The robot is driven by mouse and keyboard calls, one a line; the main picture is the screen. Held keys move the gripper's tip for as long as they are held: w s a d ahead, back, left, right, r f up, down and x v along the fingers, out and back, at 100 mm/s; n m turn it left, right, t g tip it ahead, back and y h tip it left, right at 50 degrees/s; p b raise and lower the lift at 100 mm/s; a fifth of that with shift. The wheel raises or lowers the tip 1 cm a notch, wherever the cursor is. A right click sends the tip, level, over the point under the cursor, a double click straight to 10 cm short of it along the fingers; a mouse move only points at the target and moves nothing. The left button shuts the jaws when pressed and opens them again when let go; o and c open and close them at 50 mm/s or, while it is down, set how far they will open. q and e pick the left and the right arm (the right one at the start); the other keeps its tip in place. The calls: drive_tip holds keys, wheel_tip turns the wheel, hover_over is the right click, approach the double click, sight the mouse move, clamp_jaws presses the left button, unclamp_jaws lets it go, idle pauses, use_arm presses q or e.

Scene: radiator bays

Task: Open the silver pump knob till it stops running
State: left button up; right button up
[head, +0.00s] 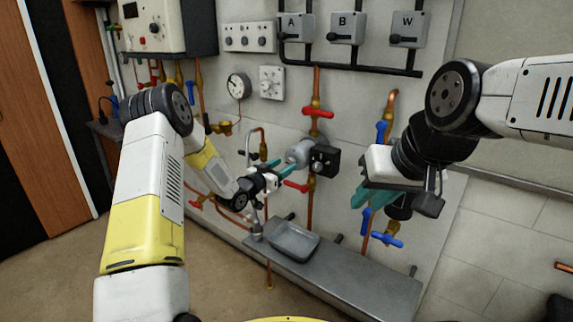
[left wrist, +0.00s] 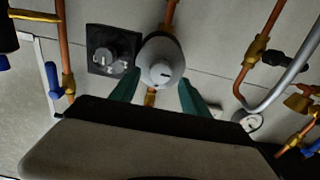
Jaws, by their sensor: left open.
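The silver pump (head: 298,152) is a rounded grey metal body on the copper pipe on the wall. In the left wrist view its round silver face (left wrist: 162,66) shows a small dark slot. A black box with a dark grey knob (head: 319,165) sits right beside it; this knob also shows in the left wrist view (left wrist: 107,58). My left gripper (head: 283,168) is open in front of the silver face, its teal fingertips (left wrist: 160,88) either side of its lower part. I cannot tell whether they touch it. My right gripper (head: 366,196) hangs apart, to the right.
A red-handled valve (head: 318,112) is above the pump and another red handle (head: 295,186) below. A grey tray (head: 295,241) lies on the metal shelf (head: 370,283) underneath. Blue-handled valves (head: 387,239) are near my right gripper. Switch boxes (head: 345,27) hang above.

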use_arm(q)
drive_tip(key=shift+x, duration=1.1)
drive_tip(key=shift+c, duration=0.4)
clamp_jaws()
